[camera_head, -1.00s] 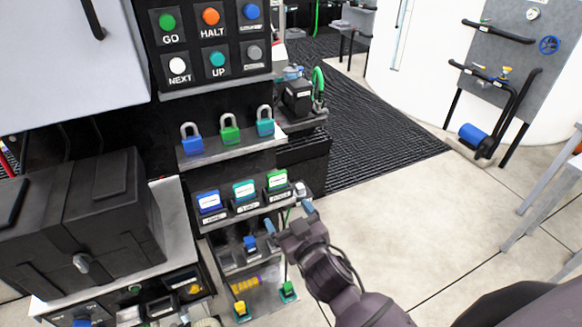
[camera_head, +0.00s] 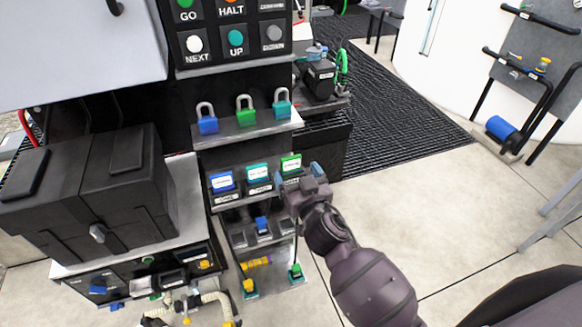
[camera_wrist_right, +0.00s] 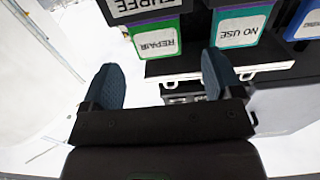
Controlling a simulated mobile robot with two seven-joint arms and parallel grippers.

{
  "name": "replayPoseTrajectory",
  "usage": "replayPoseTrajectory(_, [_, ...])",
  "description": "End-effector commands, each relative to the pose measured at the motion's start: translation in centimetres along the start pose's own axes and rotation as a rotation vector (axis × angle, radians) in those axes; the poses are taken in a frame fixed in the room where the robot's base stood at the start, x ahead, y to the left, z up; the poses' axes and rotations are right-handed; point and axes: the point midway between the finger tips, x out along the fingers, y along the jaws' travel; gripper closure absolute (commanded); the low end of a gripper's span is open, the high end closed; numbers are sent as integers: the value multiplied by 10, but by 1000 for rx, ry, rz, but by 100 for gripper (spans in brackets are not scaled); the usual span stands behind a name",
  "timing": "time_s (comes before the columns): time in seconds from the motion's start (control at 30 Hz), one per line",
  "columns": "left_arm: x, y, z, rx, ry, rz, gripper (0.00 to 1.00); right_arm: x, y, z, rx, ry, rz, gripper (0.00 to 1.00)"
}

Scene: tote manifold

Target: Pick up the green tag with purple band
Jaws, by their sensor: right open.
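The green tag with a white REPAIR label (camera_head: 291,162) stands at the right end of a row of tags on a dark shelf. In the right wrist view the green tag (camera_wrist_right: 155,37) appears upside down, with a purple band near its edge. My right gripper (camera_head: 298,174) is close in front of it in the head view. In the wrist view the right gripper (camera_wrist_right: 162,75) is open and empty, and the tag lies just beyond the fingertips, roughly in line with the gap. My left gripper is not in view.
A teal NO USE tag (camera_head: 257,173) stands beside the green one, and a blue tag (camera_head: 222,182) is further left. Padlocks, including a green one (camera_head: 245,113), stand on the shelf above. A black box (camera_head: 90,195) is at left. Open floor lies to the right.

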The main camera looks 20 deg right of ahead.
Motion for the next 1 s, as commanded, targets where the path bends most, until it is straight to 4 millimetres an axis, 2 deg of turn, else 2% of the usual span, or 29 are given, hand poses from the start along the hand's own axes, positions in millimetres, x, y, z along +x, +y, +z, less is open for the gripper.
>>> replayPoseTrajectory(0.4, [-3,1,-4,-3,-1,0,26,44,2,5,-2,0,-1,15])
replayPoseTrajectory(0.53, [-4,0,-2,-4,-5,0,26,52,2,6,-1,-1,0,15])
replayPoseTrajectory(0.77, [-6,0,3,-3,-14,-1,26,52,2,6,0,-1,0,15])
replayPoseTrajectory(0.87, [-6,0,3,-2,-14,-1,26,52,2,6,0,-1,0,27])
replayPoseTrajectory(1.0, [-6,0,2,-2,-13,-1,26,52,2,6,0,-1,0,49])
